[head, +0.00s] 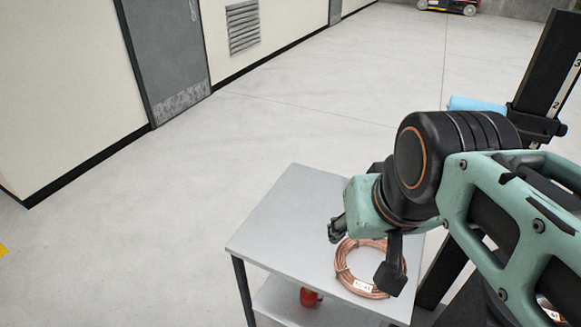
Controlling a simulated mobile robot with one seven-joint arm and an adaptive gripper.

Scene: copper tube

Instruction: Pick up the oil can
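My gripper (364,254) is over the grey table, its two dark fingers spread wide apart. It is open, with nothing visible held between the fingers. A coil of copper tube (345,268) with a white label lies on the tabletop below the fingers, and the right finger hides part of it. I cannot tell whether the fingers touch the coil. A small red object (309,297) sits on the lower shelf, partly hidden by the tabletop. It may be the oil can, but too little of it shows to be sure. No other oil can is visible.
The grey table (290,205) has clear top to the left of and behind the coil. A wall with a grey door (172,60) and a vent (242,27) runs along the left. The floor (130,230) between is open. A pale blue thing (475,104) shows behind my arm.

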